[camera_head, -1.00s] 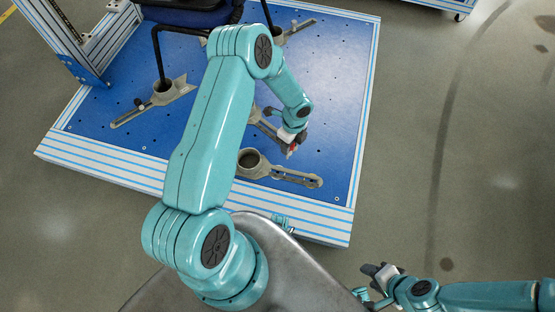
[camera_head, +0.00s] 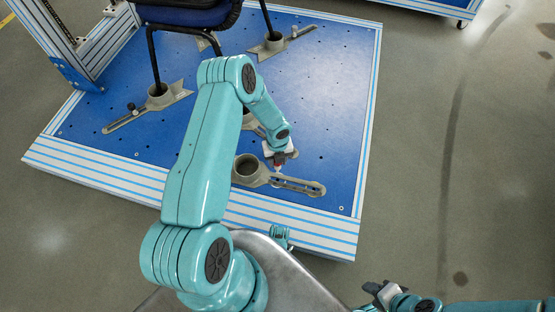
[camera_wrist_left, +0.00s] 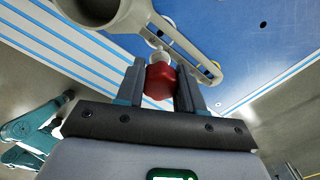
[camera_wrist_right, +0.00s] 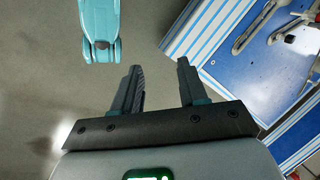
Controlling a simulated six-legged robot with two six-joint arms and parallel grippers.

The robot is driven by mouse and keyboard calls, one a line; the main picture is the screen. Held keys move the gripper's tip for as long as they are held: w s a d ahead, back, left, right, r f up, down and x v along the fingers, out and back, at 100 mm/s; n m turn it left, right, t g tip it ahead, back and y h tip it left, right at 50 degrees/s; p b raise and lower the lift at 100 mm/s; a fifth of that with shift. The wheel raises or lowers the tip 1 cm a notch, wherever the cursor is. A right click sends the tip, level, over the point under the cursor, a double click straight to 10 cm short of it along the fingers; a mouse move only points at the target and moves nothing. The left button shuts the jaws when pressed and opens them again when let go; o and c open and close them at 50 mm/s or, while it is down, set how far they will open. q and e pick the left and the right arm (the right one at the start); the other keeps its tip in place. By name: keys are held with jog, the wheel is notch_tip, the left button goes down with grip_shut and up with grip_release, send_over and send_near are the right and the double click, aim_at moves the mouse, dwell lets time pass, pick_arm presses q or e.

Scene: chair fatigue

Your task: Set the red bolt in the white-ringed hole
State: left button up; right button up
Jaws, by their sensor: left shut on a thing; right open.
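The red bolt (camera_wrist_left: 159,80) is in my left gripper (camera_wrist_left: 160,66), red head between the two fingers and pale shank pointing out past the tips. In the head view, my left gripper (camera_head: 279,161) is above the near grey bracket (camera_head: 300,186), and a bit of red (camera_head: 278,169) shows under it. In the left wrist view, the bracket's slotted arm lies just beyond the shank; I cannot tell whether they touch. Pale rims show partly beside this arm, but I cannot tell which is the white-ringed hole. My right gripper (camera_head: 373,291) is open and empty (camera_wrist_right: 159,65), away from the platform.
The blue platform (camera_head: 330,120) has striped edges and several small holes. Other grey brackets, one at the left (camera_head: 158,97), hold black chair legs. The near bracket's cup (camera_head: 246,168) stands left of my left gripper. Bare floor (camera_head: 455,140) lies to the right.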

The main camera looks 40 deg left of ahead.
pick_arm(q)
jog(key=shift+f+b, duration=2.5)
jog(key=shift+f, duration=0.4)
jog(key=shift+f+b, duration=2.4)
jog(key=shift+f, duration=0.15)
jog(key=o, duration=1.1)
jog(key=shift+o, duration=0.2)
jog(key=shift+r, duration=0.1)
